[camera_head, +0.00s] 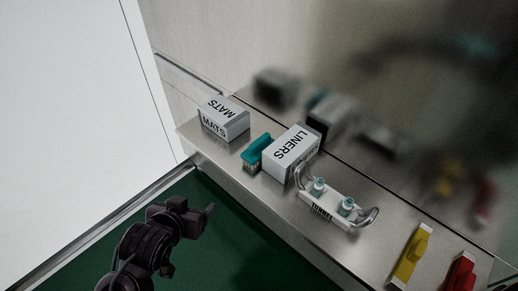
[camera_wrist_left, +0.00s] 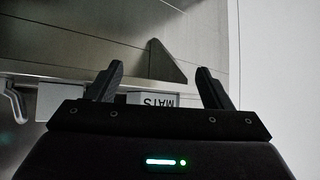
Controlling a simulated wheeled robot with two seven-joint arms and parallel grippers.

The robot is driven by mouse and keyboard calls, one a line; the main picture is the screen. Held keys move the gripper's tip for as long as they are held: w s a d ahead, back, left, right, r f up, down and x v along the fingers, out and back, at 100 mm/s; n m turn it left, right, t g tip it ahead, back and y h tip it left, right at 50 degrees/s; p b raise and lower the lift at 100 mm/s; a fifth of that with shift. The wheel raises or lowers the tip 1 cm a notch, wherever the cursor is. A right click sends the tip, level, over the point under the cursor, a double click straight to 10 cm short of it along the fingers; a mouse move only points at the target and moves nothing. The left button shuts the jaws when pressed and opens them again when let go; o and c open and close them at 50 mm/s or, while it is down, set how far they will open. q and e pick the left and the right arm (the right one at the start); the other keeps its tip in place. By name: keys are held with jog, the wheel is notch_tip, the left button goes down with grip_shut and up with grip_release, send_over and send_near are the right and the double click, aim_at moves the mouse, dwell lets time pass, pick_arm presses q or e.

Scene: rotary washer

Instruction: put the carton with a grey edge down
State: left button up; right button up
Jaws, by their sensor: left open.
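The carton marked MATS (camera_head: 223,118), white with a greyish side, stands on the far left end of the steel ledge (camera_head: 203,149). Its lettered face (camera_wrist_left: 153,100) shows upside down in the left wrist view, partly hidden by my gripper's body. My left gripper (camera_head: 190,220) is open and empty, below and in front of the ledge, over the green area. In the left wrist view its two fingers (camera_wrist_left: 160,82) stand apart, with the MATS carton beyond them. My right gripper is out of view.
A teal brush (camera_head: 258,151) stands between the cartons. A white rack with metal handles (camera_head: 326,203) holds two teal-topped items. A yellow item (camera_head: 410,257) and a red item (camera_head: 460,273) lie at the right. A reflective wall backs the ledge.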

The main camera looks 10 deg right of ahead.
pick_arm(q)
jog(key=w+d+r+m+t+h, duration=0.2)
jog(key=w+d+r+t+h, duration=0.15)
jog(key=d, duration=0.45)
jog(key=m+g+h, duration=0.2)
jog(key=m+h, duration=0.2)
jog(key=h, duration=0.4)
send_near(273, 161)
jog(key=x, duration=0.2)
jog(key=shift+y, duration=0.25)
jog(key=p+x, duration=0.2)
jog(key=x, duration=0.5)
jog(key=shift+s, duration=0.1)
jog(key=shift+d+f, duration=0.1)
jog(key=shift+d, duration=0.15)
jog(key=c, duration=0.8)
jog(key=shift+c, duration=0.6)
jog(key=shift+a, duration=0.1)
